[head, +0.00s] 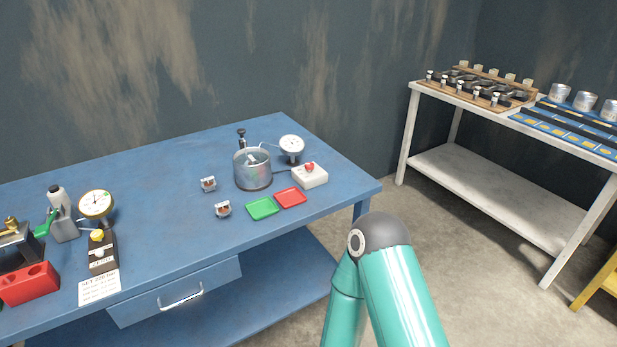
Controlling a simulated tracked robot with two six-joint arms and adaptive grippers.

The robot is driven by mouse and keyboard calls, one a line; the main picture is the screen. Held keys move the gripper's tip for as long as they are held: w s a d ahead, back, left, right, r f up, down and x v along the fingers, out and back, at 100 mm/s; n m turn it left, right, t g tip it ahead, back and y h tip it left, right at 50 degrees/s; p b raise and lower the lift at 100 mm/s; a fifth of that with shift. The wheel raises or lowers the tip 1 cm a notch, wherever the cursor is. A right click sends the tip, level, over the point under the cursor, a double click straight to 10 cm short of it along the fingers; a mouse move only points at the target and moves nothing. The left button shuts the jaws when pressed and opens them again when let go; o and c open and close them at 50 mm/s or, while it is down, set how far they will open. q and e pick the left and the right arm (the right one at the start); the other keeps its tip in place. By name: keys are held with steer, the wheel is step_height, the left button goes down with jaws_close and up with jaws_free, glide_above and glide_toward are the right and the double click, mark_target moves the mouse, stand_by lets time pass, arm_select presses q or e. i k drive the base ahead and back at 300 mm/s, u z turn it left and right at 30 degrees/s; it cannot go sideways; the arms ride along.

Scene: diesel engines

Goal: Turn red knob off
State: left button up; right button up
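The red knob (309,167) sits on top of a small white box (311,177) near the right end of the blue table (160,165). It is too small to tell which way the knob is turned. A cable seems to run from the box toward a metal pot (253,170). My teal arm rises at the bottom right, in front of the table's right end. Its gripper does not show, and neither does the other gripper.
A green tray (262,209) and a red tray (291,198) lie in front of the box. A white dial gauge (291,146) stands behind it. A white table (490,185) with engine parts stands at right, with open floor between.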

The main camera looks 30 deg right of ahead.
mark_target(308, 166)
steer(key=z, duration=0.4)
steer(key=i, duration=0.15)
steer(key=u, duration=2.8)
steer(key=k, duration=2.45)
steer(key=u, duration=1.3)
steer(key=i, duration=0.15)
steer(key=z, duration=3.05)
